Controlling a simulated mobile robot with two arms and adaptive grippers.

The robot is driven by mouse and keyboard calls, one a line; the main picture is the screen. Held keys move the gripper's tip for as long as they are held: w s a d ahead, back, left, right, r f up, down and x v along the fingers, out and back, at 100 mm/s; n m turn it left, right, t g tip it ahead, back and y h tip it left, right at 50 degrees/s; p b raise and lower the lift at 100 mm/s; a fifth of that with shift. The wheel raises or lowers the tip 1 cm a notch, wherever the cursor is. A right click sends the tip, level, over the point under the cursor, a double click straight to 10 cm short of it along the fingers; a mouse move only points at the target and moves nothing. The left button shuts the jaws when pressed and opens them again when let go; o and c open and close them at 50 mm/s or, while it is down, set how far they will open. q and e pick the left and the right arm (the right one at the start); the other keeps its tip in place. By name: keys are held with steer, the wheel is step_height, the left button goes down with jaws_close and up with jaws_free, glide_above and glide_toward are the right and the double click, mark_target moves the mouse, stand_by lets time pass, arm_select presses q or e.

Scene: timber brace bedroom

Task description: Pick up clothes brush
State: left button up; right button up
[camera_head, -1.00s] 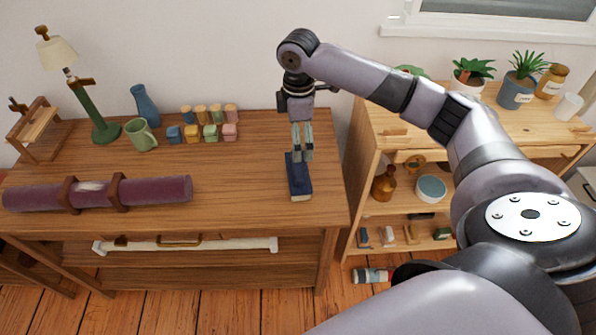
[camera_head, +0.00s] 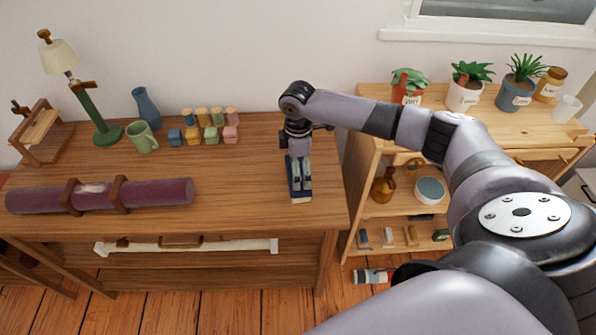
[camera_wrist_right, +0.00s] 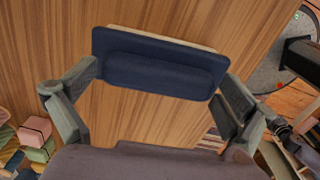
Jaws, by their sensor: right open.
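The clothes brush (camera_head: 301,196) is a dark navy block with a pale wooden edge. It lies on the right part of the wooden dresser top (camera_head: 245,190). In the right wrist view the brush (camera_wrist_right: 160,68) shows lengthwise across the upper middle. My right gripper (camera_head: 301,187) points down over the brush and hides part of it in the head view. In the wrist view its fingers are spread, one near each end of the brush, with no clear grip on it. My left gripper is out of view.
Small coloured blocks (camera_head: 211,133), a green mug (camera_head: 142,137), a blue vase (camera_head: 147,107) and a lamp (camera_head: 92,110) stand left at the back. A purple roll (camera_head: 150,192) lies at front left. A shelf with potted plants (camera_head: 465,86) stands right. The dresser top around the brush is clear.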

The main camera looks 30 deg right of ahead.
steer(key=shift+c, duration=0.2)
steer(key=c, duration=0.9)
steer(key=shift+r, duration=0.1)
steer(key=shift+c, duration=0.2)
step_height(320, 180, up, 20)
steer(key=shift+b, duration=0.4)
